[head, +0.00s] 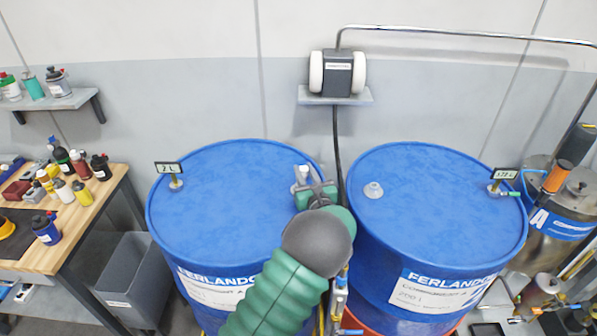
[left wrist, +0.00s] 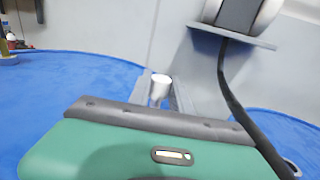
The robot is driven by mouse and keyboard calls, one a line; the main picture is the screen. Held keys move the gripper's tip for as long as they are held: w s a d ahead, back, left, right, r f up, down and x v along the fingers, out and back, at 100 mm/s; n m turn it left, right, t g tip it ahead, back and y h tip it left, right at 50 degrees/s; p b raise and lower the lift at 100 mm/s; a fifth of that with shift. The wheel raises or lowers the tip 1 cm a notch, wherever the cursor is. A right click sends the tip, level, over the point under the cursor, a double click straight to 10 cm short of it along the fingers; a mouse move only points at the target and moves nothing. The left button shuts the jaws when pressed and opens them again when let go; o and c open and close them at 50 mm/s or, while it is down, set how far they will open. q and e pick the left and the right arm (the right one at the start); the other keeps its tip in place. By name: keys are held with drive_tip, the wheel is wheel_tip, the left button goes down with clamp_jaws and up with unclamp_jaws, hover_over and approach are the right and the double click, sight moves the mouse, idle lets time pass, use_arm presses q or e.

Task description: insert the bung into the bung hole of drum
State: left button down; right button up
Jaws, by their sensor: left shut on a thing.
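Two blue drums stand side by side in the head view, the left drum (head: 235,210) and the right drum (head: 430,220). The right drum's lid has a pale round fitting (head: 373,190), which looks like the bung hole. My left gripper (head: 302,178) is over the right edge of the left drum. It is shut on a small white bung (head: 301,172). The bung (left wrist: 160,87) also shows between the fingers in the left wrist view, and it looks upright. My right gripper is not in view.
Gauges stand on the left drum (head: 175,178) and the right drum (head: 496,186). A black hose (head: 338,150) hangs from the wall shelf (head: 335,97) behind the gap between the drums. A bottle-covered workbench (head: 115,190) is at left and a steel tank (head: 555,220) at right.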

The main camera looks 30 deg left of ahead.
use_arm(q)
drive_tip(key=shift+d+r, duration=0.1)
drive_tip(key=shift+d, duration=0.75)
drive_tip(key=shift+a+f, duration=0.2)
drive_tip(key=shift+a, duration=0.3)
drive_tip(key=shift+a+f, duration=0.15)
drive_tip(key=shift+a, duration=0.35)
drive_tip(key=shift+d, duration=0.15)
drive_tip(key=shift+d+r, duration=0.2)
drive_tip(key=shift+d, duration=0.35)
drive_tip(key=shift+r, duration=0.1)
drive_tip(key=shift+a+f, duration=0.25)
drive_tip(key=shift+a, duration=1.05)
drive_tip(key=shift+d+r, duration=0.15)
drive_tip(key=shift+d, duration=0.3)
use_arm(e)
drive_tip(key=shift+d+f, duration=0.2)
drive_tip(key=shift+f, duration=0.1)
use_arm(q)
drive_tip(key=shift+a+b, duration=0.1)
drive_tip(key=shift+b, duration=0.2)
drive_tip(key=shift+a, duration=0.45)
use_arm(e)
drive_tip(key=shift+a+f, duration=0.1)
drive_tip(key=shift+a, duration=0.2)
